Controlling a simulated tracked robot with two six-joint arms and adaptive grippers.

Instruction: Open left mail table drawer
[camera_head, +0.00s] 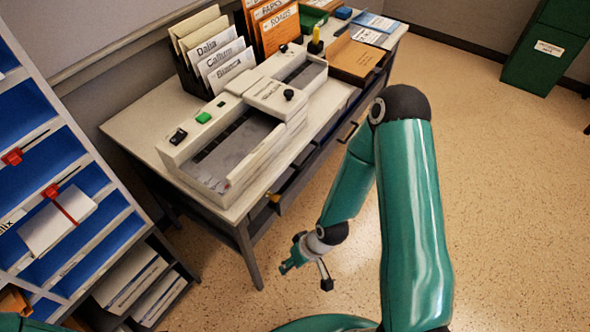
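The mail table (133,130) stands against the wall at the centre left. Its dark drawer fronts (325,150) run along the side facing the open floor. A dark handle (348,131) shows on the farther drawer front. A small yellow piece (272,197) sits at the near end, by the left drawer; I cannot tell what it is. Much of the left drawer is in shadow under the tabletop, and I cannot make out its handle. My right gripper (307,275) is open and empty over the floor, apart from the table and below its near front corner. My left gripper is out of view.
A grey mail machine (215,160) covers the near tabletop, with letter holders (210,50) behind and a brown tray (355,58) farther along. A blue sorting shelf (45,125) stands left. A green cabinet (548,45) is at the far right. Floor right of the table is clear.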

